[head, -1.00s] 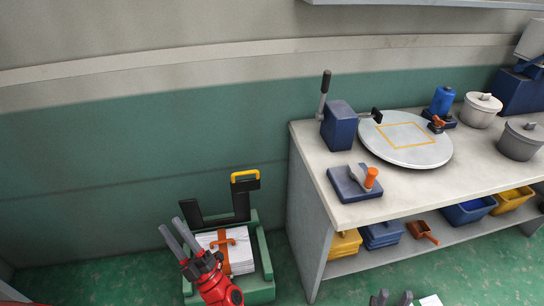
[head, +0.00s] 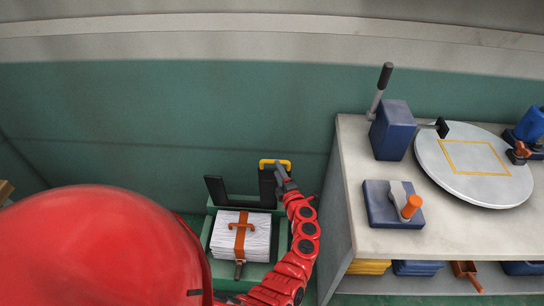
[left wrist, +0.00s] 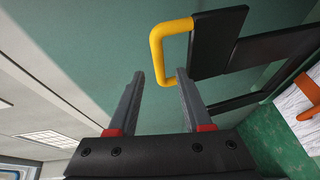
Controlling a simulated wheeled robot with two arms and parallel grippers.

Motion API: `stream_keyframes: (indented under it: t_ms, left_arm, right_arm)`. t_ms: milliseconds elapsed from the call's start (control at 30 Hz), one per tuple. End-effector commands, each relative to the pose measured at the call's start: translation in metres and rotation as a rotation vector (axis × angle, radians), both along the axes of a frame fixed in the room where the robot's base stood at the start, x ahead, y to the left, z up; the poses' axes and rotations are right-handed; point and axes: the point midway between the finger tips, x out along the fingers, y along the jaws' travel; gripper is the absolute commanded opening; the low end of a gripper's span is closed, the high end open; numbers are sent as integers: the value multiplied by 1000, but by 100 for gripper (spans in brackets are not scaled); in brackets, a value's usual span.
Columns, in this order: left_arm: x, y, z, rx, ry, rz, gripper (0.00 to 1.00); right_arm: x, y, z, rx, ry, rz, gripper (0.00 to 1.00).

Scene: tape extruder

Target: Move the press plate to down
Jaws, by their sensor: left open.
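The press plate (head: 266,189) is a black upright frame with a yellow handle (head: 275,163) on top, at the back of a green base (head: 284,238). It stands raised. A white paper stack (head: 258,240) with an orange strap lies on the base in front of it. My left gripper (head: 282,174) is open, at the right side of the handle. In the left wrist view, the yellow handle (left wrist: 157,50) lies at the fingertips of my left gripper (left wrist: 159,75), its lower end in the gap between them. Contact cannot be told. My right gripper is not in view.
To the right stands a pale bench (head: 362,247) with a blue lever device (head: 393,130), a round plate (head: 455,181) and a small blue block (head: 382,205) with an orange-knobbed lever. Bins sit on its lower shelf. A green wall (head: 110,125) is behind the press.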

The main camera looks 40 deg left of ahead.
Motion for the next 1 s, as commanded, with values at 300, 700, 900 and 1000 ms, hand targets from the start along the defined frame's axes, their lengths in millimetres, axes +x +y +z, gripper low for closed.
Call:
stream_keyframes:
  t_ms: [300, 700, 900, 1000]
  left_arm:
    - [39, 54, -8, 3, 3, 2, 50]
    - [51, 73, -9, 1, 2, 3, 50]
    - [51, 72, -9, 1, 1, 3, 39]
    - [51, 72, -9, 1, 1, 2, 21]
  right_arm:
    - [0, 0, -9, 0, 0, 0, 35]
    - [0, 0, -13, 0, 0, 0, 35]
    - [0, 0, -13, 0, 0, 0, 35]
    - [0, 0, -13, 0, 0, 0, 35]
